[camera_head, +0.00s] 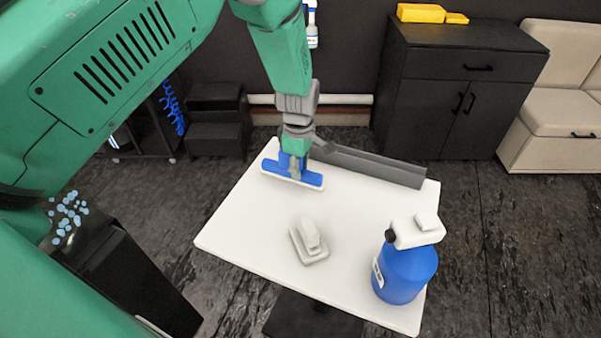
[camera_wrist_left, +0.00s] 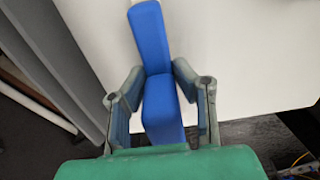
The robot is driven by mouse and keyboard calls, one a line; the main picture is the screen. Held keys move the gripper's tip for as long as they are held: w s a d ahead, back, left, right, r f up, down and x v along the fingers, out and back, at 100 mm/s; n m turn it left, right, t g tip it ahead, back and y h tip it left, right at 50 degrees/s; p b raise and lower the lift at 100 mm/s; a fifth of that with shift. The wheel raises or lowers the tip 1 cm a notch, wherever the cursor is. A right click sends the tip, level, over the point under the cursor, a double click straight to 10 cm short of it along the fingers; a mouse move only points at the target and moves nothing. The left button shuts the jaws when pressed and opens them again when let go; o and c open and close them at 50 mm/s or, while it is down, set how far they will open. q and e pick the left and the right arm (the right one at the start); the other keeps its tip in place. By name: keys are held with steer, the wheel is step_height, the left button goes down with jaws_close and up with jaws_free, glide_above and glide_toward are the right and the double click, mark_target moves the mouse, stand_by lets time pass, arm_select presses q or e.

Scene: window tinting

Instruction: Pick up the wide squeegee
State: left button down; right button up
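The wide squeegee (camera_head: 310,179) has a blue head with a white lower edge and lies at the far left part of the white table (camera_head: 250,225). My left gripper (camera_head: 294,159) comes down on it from above. In the left wrist view the blue handle (camera_wrist_left: 161,105) stands between the two fingers of my left gripper (camera_wrist_left: 159,72). The fingertips close in on both sides of the handle and appear to touch it. The table contact under the squeegee is hard to judge. My right gripper is not in view.
A dark grey long bar (camera_head: 375,167) lies along the table's back edge, right of my left gripper. A small white tool (camera_head: 310,242) lies near the front. A blue bottle with a white top (camera_head: 405,272) stands at the right.

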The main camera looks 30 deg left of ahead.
mark_target(287, 165)
arm_select(q)
steer(key=a, duration=0.3)
steer(key=shift+s+f, duration=0.2)
steer(key=shift+f, duration=0.15)
steer(key=shift+a, duration=0.2)
steer(key=shift+r, duration=0.25)
steer(key=r, duration=0.3)
steer(key=d+r, duration=0.1)
steer(key=r, duration=0.2)
steer(key=d+r, duration=0.1)
steer(key=r, duration=0.2)
steer(key=shift+w+r+b, duration=0.1)
steer(key=shift+b, duration=0.3)
steer(key=shift+a+r, duration=0.15)
steer(key=shift+r, duration=0.05)
steer(key=shift+a, duration=0.45)
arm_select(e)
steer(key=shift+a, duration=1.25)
